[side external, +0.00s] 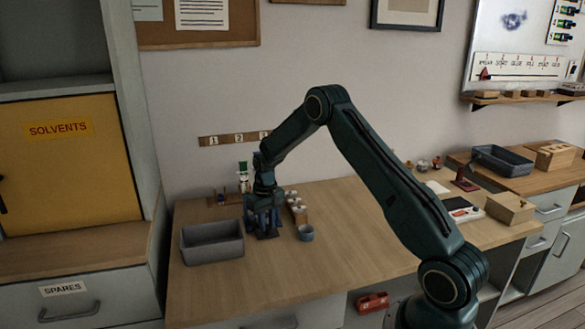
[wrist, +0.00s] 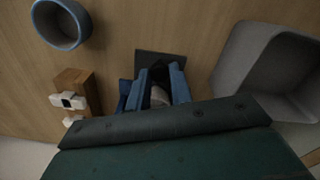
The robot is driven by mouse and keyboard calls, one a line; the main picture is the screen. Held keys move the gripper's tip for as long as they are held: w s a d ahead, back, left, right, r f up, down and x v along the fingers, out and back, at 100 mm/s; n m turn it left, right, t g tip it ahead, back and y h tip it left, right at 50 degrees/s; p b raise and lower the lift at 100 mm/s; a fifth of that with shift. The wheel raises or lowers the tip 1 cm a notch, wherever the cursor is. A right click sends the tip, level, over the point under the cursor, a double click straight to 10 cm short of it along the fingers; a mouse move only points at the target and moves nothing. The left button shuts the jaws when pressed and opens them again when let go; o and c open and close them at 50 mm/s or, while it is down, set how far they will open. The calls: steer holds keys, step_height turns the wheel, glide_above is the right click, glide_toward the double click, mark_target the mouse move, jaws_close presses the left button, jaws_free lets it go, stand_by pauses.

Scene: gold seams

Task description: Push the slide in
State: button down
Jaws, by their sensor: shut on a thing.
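My gripper (side external: 264,226) points down at the desk between the grey bin and the small blue cup. In the wrist view, the blue fingers of my gripper (wrist: 155,82) are closed on a dark piece, with a pale rounded part between them. A flat dark plate (wrist: 162,60) lies on the desk right at the fingertips. The slide cannot be told apart clearly; the fingers and wrist cover most of what is held. I cannot tell how far in it sits.
A grey bin (side external: 212,242) stands left of my gripper, and a blue cup (side external: 306,233) stands to its right. A wooden block with white pieces (wrist: 75,95) is close by. The desk (side external: 270,275) in front is clear.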

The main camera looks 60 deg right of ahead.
steer(key=shift+w, duration=0.1)
steer(key=c, duration=1.2)
jaws_free()
steer(key=shift+c, duration=0.2)
steer(key=shift+r, duration=0.1)
step_height(320, 180, up, 14)
steer(key=shift+c, duration=0.4)
